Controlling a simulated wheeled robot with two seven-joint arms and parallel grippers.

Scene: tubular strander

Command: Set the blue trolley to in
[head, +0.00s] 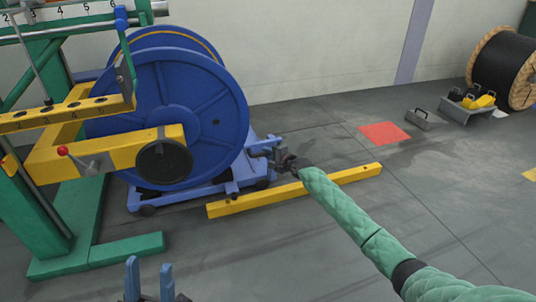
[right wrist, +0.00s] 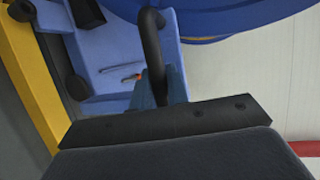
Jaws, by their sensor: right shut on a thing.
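The blue trolley (head: 200,190) stands low on the floor under a large blue reel (head: 212,115), beside the green and yellow machine frame. My right gripper (head: 283,160) is at the trolley's right end. In the right wrist view, the gripper (right wrist: 170,85) is shut on the trolley's dark bar handle (right wrist: 152,45), with the pale blue trolley body (right wrist: 110,45) beyond it. My left gripper (head: 149,283) is at the bottom edge of the head view, its two blue fingers apart with nothing between them.
A yellow floor bar (head: 340,178) lies along the trolley's front side. The green machine frame (head: 85,215) and a yellow arm with a red-knobbed lever (head: 75,157) stand at left. A red floor patch (head: 384,134) and a cable drum (head: 505,65) are at right. The floor between is mostly clear.

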